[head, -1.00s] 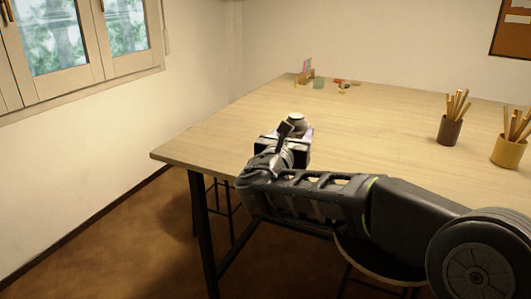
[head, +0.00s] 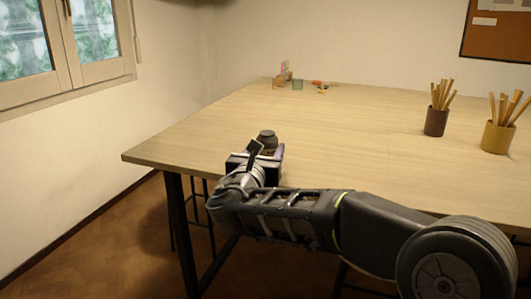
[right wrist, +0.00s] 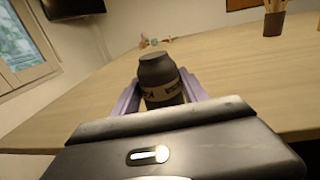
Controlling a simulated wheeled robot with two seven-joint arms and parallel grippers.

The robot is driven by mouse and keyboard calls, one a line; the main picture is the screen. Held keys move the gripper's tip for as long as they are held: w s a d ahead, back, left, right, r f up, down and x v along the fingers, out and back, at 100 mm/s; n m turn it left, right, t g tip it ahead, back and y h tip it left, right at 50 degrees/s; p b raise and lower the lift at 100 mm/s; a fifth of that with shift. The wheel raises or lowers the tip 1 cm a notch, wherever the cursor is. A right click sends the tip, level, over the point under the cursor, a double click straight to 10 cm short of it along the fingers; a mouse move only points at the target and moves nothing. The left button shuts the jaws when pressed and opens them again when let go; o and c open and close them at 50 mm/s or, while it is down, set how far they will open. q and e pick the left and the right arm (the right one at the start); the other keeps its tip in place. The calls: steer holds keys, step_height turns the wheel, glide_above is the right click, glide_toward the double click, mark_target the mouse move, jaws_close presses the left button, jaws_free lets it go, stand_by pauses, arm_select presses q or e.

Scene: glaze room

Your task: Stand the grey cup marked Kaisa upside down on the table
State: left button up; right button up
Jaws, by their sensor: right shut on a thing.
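The grey cup (head: 267,136) is dark and held between the fingers of my right gripper (head: 268,151), near the table's left front edge. In the right wrist view the cup (right wrist: 158,75) has a pale band with dark lettering, too blurred to read fully. Its upward end is narrower and looks closed, but I cannot tell for sure that this is the base. The purple fingers (right wrist: 160,92) sit on both sides of it. The gripper hides its lower part, so I cannot tell whether it touches the table (head: 340,130). My left gripper is out of view.
A brown holder (head: 435,123) and a yellow holder (head: 498,139) with sticks stand at the right. Small coloured items (head: 297,84) lie at the far left corner. The tabletop between is clear. A stool is partly visible under the table.

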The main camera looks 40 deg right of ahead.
steer(key=shift+f+b, duration=0.7)
steer(key=shift+f, duration=0.25)
steer(key=shift+f, duration=0.25)
steer(key=o, duration=1.3)
steer(key=shift+o, duration=0.2)
steer(key=shift+a, duration=0.1)
steer(key=v, duration=0.7)
steer(key=shift+s+a, duration=0.2)
steer(key=shift+s, duration=0.1)
